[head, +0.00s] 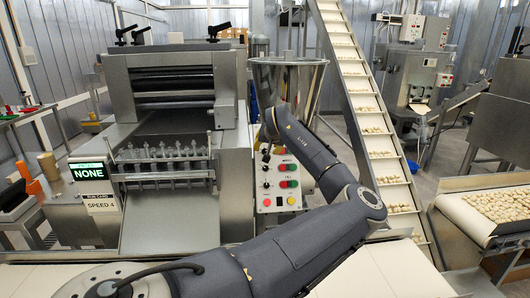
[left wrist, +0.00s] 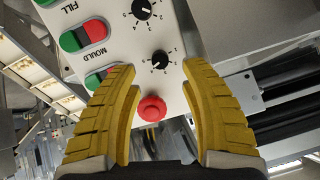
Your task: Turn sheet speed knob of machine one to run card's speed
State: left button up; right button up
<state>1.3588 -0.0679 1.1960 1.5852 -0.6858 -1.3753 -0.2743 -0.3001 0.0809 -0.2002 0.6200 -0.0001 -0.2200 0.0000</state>
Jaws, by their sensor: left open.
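The run card (head: 102,206) on machine one (head: 170,85) reads SPEED 4. The control panel (head: 279,183) has coloured buttons and black knobs. In the left wrist view, two black dial knobs with number scales show: one at the top edge (left wrist: 143,9) and one lower (left wrist: 160,60). I cannot read which is sheet speed. My left gripper (left wrist: 161,68) is open, its yellow fingertips either side of the lower knob in the picture. Contact cannot be told. My right gripper is not in view.
A red round button (left wrist: 152,108) lies between the fingers in the wrist view, near the lower knob. FILL and MOULD button pairs (left wrist: 84,36) sit left. An inclined conveyor (head: 370,125) with pasta rises right of the panel. A hopper (head: 288,85) stands above it.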

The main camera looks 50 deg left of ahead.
aim_at(265, 151)
pick_arm(q)
jog(key=shift+x, duration=2.6)
jog(key=shift+c, duration=0.4)
grip_shut()
